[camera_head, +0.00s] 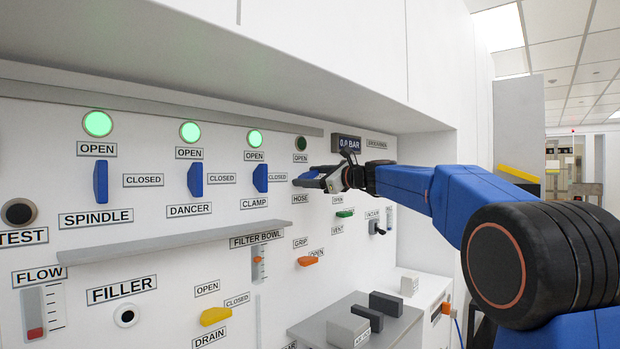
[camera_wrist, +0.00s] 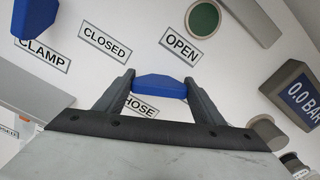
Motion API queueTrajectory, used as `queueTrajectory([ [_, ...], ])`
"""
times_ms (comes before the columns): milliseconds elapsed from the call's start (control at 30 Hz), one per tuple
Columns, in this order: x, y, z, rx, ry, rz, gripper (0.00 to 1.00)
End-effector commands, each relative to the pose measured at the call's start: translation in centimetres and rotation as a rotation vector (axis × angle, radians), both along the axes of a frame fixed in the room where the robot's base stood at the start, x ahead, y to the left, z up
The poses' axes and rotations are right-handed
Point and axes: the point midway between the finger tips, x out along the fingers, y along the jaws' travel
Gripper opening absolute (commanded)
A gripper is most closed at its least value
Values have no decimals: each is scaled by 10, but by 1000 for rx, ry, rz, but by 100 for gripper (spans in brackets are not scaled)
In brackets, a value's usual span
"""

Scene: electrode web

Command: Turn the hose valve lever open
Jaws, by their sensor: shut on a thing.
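The hose valve lever (camera_head: 309,175) is blue and sits on the white panel, below a dark round lamp (camera_head: 301,143) and an OPEN label, with a CLOSED label to its left. It looks tilted to the side rather than upright; its exact angle is partly hidden by my gripper (camera_head: 312,180). In the wrist view the lever (camera_wrist: 160,86) lies between the two dark fingers of my gripper (camera_wrist: 159,83), which is shut on it. The HOSE label (camera_wrist: 141,106) shows just below it, and the OPEN label (camera_wrist: 180,46) above right.
The spindle lever (camera_head: 100,182), dancer lever (camera_head: 195,180) and clamp lever (camera_head: 260,178) stand upright under lit green lamps. A gauge (camera_head: 346,144) reads 0.0 BAR, right of the hose lamp. A grey shelf (camera_head: 160,247) juts out below the levers.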

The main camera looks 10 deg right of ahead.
Motion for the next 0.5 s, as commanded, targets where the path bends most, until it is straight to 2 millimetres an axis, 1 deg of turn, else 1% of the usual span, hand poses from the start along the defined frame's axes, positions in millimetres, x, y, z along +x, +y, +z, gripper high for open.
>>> queueTrajectory([
  [500,-1,1,-2,-396,-286,0,40],
])
